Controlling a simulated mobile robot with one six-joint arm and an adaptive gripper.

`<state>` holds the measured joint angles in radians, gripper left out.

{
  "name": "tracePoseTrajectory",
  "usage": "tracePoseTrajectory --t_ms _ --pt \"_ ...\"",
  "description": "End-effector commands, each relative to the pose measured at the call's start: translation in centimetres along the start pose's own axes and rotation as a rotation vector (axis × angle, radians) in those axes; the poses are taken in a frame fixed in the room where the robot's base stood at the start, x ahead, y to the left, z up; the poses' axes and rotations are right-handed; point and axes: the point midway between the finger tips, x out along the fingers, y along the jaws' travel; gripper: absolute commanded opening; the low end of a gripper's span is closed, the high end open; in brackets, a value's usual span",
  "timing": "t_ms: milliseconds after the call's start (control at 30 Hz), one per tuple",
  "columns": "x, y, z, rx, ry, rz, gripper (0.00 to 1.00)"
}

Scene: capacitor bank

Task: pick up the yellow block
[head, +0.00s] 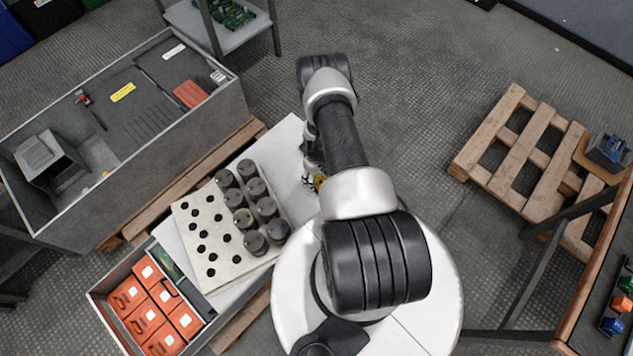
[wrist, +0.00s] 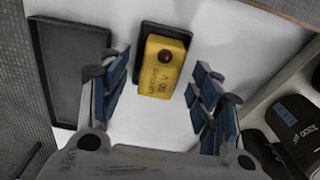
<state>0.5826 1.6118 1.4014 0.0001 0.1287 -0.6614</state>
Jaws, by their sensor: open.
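The yellow block (wrist: 163,68) has a red round spot and dark lettering on it. In the wrist view it stands at a dark holder or tray (wrist: 152,27) on a white surface. My gripper (wrist: 159,84) is open, with blue-padded fingers on the left and right of the block. Gaps show between the pads and the block, so I see no contact.
An empty black tray (wrist: 70,70) lies left of the block. A dark cylinder (wrist: 295,118) is close on the right. In the head view, a holed board (head: 207,238) with several cylinders stands left of my arm. A wooden pallet (head: 520,150) lies at right.

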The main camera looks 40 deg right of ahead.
Motion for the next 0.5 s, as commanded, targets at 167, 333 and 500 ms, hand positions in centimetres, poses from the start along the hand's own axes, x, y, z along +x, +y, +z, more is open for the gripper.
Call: tracePoseTrajectory --t_ms 167,333,500 --pt "1.63 -0.02 -0.01 0.0 0.0 0.0 0.58" --pt "1.47 -0.01 -0.03 0.0 0.0 0.0 0.58" --pt "1.46 -0.01 -0.03 0.0 0.0 0.0 0.46"
